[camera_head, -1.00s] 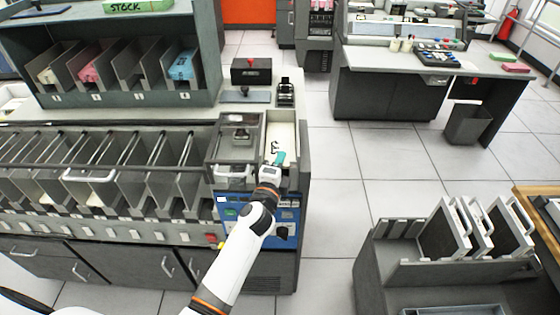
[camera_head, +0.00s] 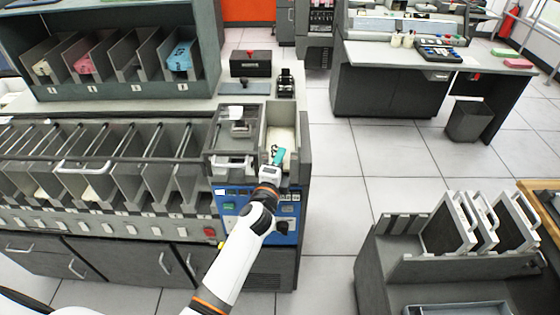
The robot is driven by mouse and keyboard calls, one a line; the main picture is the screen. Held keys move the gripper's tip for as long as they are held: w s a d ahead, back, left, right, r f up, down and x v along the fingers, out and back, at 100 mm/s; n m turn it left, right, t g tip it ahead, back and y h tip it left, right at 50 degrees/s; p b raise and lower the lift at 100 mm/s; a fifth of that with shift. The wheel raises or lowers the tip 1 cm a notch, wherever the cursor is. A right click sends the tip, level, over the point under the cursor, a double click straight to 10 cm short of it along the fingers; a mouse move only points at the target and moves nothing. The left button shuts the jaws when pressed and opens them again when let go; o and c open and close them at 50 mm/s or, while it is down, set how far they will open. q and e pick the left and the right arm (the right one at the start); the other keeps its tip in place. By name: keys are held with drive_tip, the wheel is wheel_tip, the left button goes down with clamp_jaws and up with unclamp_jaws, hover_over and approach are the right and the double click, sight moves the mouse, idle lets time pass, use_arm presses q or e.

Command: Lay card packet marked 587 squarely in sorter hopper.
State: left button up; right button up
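The sorter hopper (camera_head: 303,146) is the narrow open-topped bay at the right end of the long grey sorter. Cream-coloured material (camera_head: 284,136) shows inside it, but I cannot tell whether this is a card packet or the hopper's bed. No 587 marking is readable. My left gripper (camera_head: 276,158) reaches over the front of the hopper, with dark fingers pointing away from me. A small teal piece (camera_head: 280,155) shows at the fingers; I cannot tell whether it is held or what it belongs to. The finger gap is too small to judge. My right gripper is not in view.
A clear-covered unit (camera_head: 238,126) adjoins the hopper on its left. Sorter pockets (camera_head: 90,165) run further left. A shelf rack with coloured packets (camera_head: 180,57) stands behind. A rack with handled trays (camera_head: 480,228) is at lower right. Tiled floor between is free.

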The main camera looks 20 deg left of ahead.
use_arm(q)
drive_tip(key=s+b, duration=0.1)
drive_tip(key=s, duration=1.1)
drive_tip(key=shift+d+b, duration=0.2)
drive_tip(key=shift+b, duration=0.1)
drive_tip(key=s+f+n+g, duration=0.2)
drive_tip(key=s+f+g, duration=0.15)
drive_tip(key=f, duration=0.75)
drive_tip(key=s+f+n+g, duration=0.2)
drive_tip(key=s+f+n, duration=0.15)
drive_tip(key=f, duration=0.85)
drive_tip(key=s+f+n+g, duration=0.25)
drive_tip(key=s+f, duration=0.25)
drive_tip(key=f, duration=0.6)
drive_tip(key=s+a+f+n+g, duration=0.2)
drive_tip(key=s+f, duration=0.3)
drive_tip(key=s, duration=0.5)
drive_tip(key=s+a+f+n+g, duration=0.2)
drive_tip(key=s+f, duration=0.4)
drive_tip(key=s, duration=0.4)
drive_tip(key=s+a+f+n+g, duration=0.2)
drive_tip(key=s+f+g, duration=0.3)
drive_tip(key=s, duration=0.5)
drive_tip(key=shift+f+n, duration=0.65)
drive_tip(key=shift+n, duration=0.05)
